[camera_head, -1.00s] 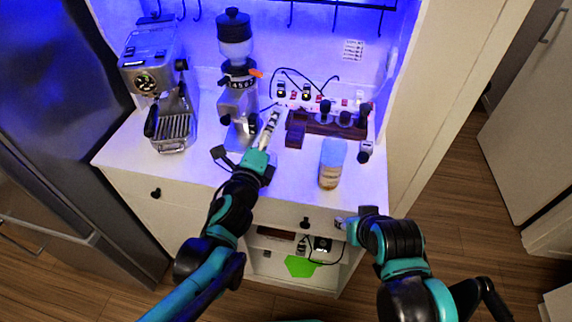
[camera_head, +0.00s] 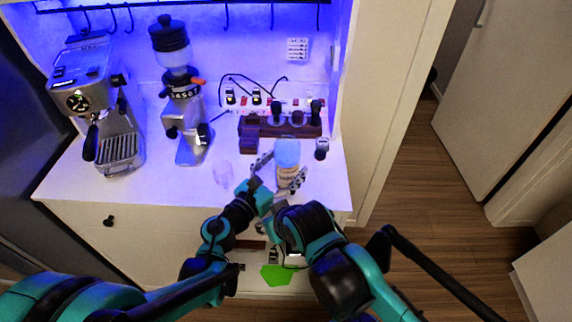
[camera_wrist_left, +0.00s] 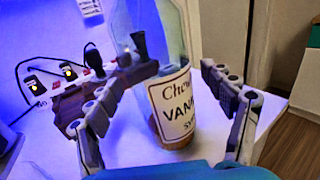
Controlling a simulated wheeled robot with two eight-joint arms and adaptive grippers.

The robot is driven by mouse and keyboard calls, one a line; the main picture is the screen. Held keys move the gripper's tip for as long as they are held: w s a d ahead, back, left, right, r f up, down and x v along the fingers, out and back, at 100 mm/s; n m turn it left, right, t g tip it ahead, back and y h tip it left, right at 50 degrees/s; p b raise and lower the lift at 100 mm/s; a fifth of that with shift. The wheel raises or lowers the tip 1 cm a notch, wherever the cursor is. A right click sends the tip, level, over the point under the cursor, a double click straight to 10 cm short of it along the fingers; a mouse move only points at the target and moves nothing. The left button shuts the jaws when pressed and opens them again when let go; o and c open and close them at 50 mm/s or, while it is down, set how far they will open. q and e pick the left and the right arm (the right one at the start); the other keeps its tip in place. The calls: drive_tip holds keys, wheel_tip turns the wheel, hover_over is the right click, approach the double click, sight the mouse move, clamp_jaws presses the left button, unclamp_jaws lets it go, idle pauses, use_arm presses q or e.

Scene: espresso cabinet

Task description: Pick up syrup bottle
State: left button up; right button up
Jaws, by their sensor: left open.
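The syrup bottle (camera_head: 288,153) stands upright on the white counter (camera_head: 328,195) near its front edge. It is clear, with a pale label reading "Vanilla" in the left wrist view (camera_wrist_left: 178,105) and amber syrup low inside. My left gripper (camera_head: 279,174) is open, with one finger on each side of the bottle. In the left wrist view the open left gripper (camera_wrist_left: 165,105) shows the bottle between its fingers, with a gap at least on the right side. My right arm is folded in front of the counter; its fingers are mostly hidden and too small to read.
A wooden stand (camera_head: 280,128) with dark-handled tools is behind the bottle. A grinder (camera_head: 186,115) and an espresso machine (camera_head: 98,110) stand to the left. A faint clear glass (camera_head: 222,173) is left of my left gripper. Open shelving with a green item (camera_head: 276,276) is below.

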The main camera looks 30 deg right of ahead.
use_arm(q)
drive_tip(key=shift+w+d, duration=0.25)
drive_tip(key=shift+d, duration=0.35)
drive_tip(key=c, duration=1.5)
drive_tip(key=shift+r, duration=0.2)
